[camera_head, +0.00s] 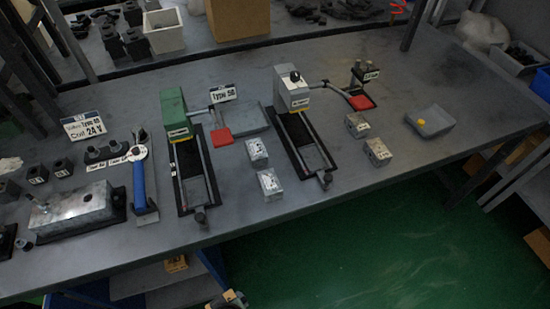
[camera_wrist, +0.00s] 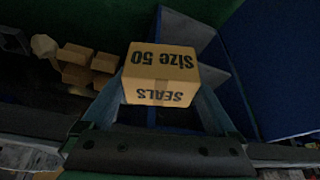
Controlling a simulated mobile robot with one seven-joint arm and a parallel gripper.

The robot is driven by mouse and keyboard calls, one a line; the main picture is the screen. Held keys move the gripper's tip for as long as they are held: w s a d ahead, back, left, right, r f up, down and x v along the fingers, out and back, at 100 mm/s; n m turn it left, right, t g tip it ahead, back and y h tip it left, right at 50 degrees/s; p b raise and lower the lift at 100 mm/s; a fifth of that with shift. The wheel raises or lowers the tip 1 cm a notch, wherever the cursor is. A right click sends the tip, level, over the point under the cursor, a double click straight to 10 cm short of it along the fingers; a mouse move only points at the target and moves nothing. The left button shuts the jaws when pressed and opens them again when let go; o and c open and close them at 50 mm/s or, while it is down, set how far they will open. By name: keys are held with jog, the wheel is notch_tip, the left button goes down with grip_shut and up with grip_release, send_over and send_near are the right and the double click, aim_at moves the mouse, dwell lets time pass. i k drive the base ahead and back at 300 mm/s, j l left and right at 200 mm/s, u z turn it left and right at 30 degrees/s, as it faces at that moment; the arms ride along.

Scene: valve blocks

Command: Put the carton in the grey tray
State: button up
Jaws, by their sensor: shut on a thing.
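The carton (camera_wrist: 160,75) is a brown box printed "Size 50" and "SEALS", in the middle of the wrist view. My gripper (camera_wrist: 160,98) is shut on it, with a finger along its left and right sides. In the head view I cannot clearly make out the held carton; a small part at the bottom edge is too dark to tell.
The workbench (camera_head: 330,215) carries a green-topped valve stand (camera_head: 175,112), a grey-topped one (camera_head: 291,90) and several small metal blocks. More brown boxes (camera_wrist: 88,62) show beyond the carton in the wrist view.

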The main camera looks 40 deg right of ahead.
aim_at(434, 119)
jog(key=z, duration=1.45)
jog(key=i+l+z, duration=0.35)
jog(key=i+l, duration=0.6)
jog(key=l, duration=0.1)
